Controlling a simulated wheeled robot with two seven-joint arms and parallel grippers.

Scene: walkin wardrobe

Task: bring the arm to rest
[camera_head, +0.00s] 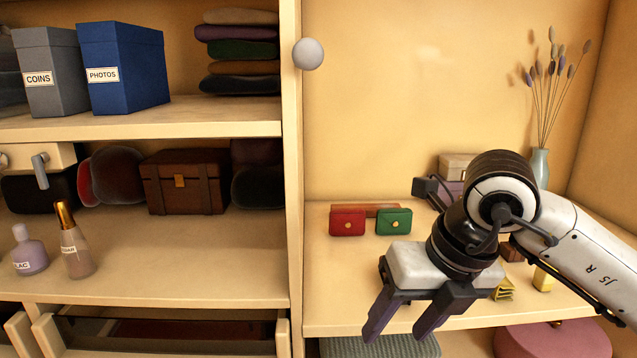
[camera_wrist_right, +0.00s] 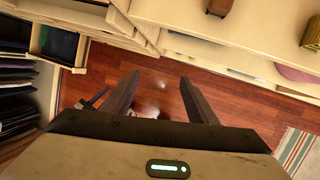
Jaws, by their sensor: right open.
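My right arm comes in from the right in the head view. My right gripper (camera_head: 397,338) is open and empty, in front of the right-hand shelf, with its fingers pointing down. In the right wrist view the fingers of the same gripper (camera_wrist_right: 157,98) stand apart with the wooden floor (camera_wrist_right: 155,78) far below and nothing between them. The gripper touches nothing that I can see. My left gripper does not show.
A red wallet (camera_head: 347,222) and a green wallet (camera_head: 394,221) stand on the right shelf (camera_head: 330,300), behind the gripper. A vase (camera_head: 540,167) with dried stems stands behind the arm. An upright panel (camera_head: 293,180) divides the shelves. Bottles (camera_head: 75,250) stand at left.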

